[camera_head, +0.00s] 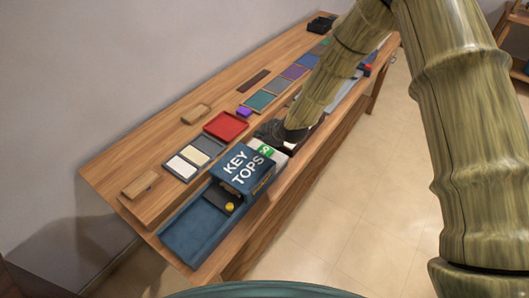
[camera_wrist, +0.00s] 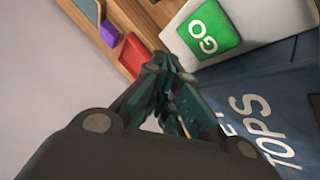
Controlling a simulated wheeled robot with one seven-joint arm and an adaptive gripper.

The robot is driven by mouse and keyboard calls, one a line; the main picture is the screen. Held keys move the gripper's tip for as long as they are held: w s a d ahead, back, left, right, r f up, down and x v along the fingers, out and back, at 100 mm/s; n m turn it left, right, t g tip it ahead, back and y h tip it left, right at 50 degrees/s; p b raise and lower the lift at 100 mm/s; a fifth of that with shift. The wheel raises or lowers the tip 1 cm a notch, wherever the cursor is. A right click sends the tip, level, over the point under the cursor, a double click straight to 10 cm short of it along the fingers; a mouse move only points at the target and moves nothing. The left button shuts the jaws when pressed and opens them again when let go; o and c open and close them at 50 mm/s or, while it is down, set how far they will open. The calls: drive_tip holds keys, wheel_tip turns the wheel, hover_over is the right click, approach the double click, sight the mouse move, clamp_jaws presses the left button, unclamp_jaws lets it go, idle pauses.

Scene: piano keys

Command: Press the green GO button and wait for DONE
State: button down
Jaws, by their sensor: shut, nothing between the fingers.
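The green GO button (camera_wrist: 209,31) sits on a pale grey box in the wrist view, with white letters. In the head view the green button (camera_head: 265,151) shows small, just behind the blue KEY TOPS box (camera_head: 243,166). My gripper (camera_wrist: 165,68) is shut and empty. In the wrist view its fingertips appear to the lower left of the button, and I see no contact. In the head view my dark gripper (camera_head: 275,132) is beside the button's far side, and its fingertips are hard to make out. No DONE sign is visible in either view.
A blue open tray (camera_head: 193,231) lies at the bench's near end. A red tray (camera_head: 226,126), a tray with white and cream pieces (camera_head: 184,166) and several coloured tiles line the wooden bench. A wooden block (camera_head: 141,184) lies near the left edge. Tiled floor is clear at right.

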sight(262, 151)
drive_tip(key=shift+s+f+b, duration=0.8)
drive_tip(key=shift+f+b, duration=0.05)
drive_tip(key=shift+f, duration=0.1)
drive_tip(key=shift+w+f, duration=0.65)
drive_tip(key=shift+f, duration=0.25)
drive_tip(key=shift+s+r, duration=0.35)
drive_tip(key=shift+s, duration=0.05)
drive_tip(key=shift+w+f, duration=0.2)
drive_tip(key=shift+r, duration=0.1)
drive_tip(key=shift+s, duration=0.1)
drive_tip(key=shift+f+b, duration=0.2)
drive_tip(key=shift+b, duration=0.1)
drive_tip(key=shift+f+b, duration=0.3)
